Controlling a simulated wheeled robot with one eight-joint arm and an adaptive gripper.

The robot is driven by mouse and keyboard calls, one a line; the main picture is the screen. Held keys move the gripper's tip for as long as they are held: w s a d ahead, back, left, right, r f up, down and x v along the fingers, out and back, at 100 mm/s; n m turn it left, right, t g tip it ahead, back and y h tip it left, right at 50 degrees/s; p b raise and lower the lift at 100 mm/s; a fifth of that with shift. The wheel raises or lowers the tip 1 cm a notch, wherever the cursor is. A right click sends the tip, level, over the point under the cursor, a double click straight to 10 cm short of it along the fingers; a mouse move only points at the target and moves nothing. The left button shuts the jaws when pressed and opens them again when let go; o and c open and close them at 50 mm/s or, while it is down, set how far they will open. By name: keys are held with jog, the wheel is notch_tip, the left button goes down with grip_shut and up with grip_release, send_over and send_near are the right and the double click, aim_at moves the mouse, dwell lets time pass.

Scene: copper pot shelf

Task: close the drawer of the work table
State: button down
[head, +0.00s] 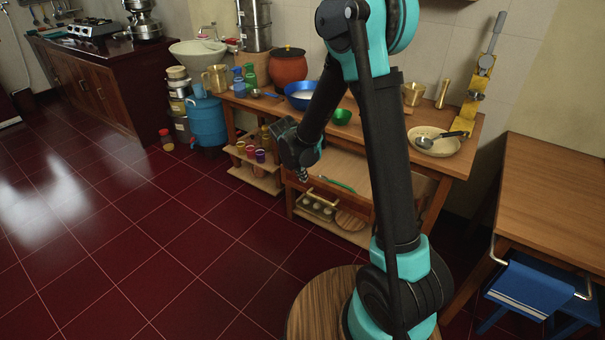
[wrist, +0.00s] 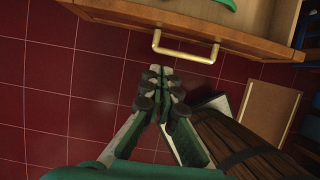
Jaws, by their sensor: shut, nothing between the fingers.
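The work table (head: 445,165) stands right of centre in the head view. Its wooden drawer (head: 358,202) is pulled out, with a green-handled utensil (head: 338,184) lying inside. In the wrist view the drawer front (wrist: 120,14) crosses the top, with a brass bar handle (wrist: 185,56) facing me. My gripper (wrist: 160,70) is shut and empty, its fingertips just short of the handle and apparently apart from it. In the head view my gripper (head: 303,176) is in front of the drawer's left part. My arm hides part of the drawer and table.
Pots, bowls and a pale plate (head: 434,146) stand on the table. A low rack (head: 255,178) with small cups is left of the drawer. The red tiled floor at left is clear.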

aim_at(312, 178)
jog(key=w+d+f, duration=0.1)
jog(key=w+f, duration=0.1)
jog(key=f, duration=0.1)
jog(key=w+d+f, duration=0.1)
jog(key=f, duration=0.1)
jog(key=shift+w+d+f, duration=0.15)
jog(key=shift+w+d, duration=0.7)
jog(key=shift+w, duration=0.15)
jog(key=w+d, duration=1.3)
jog(key=w, duration=0.5)
jog(key=shift+w, duration=0.15)
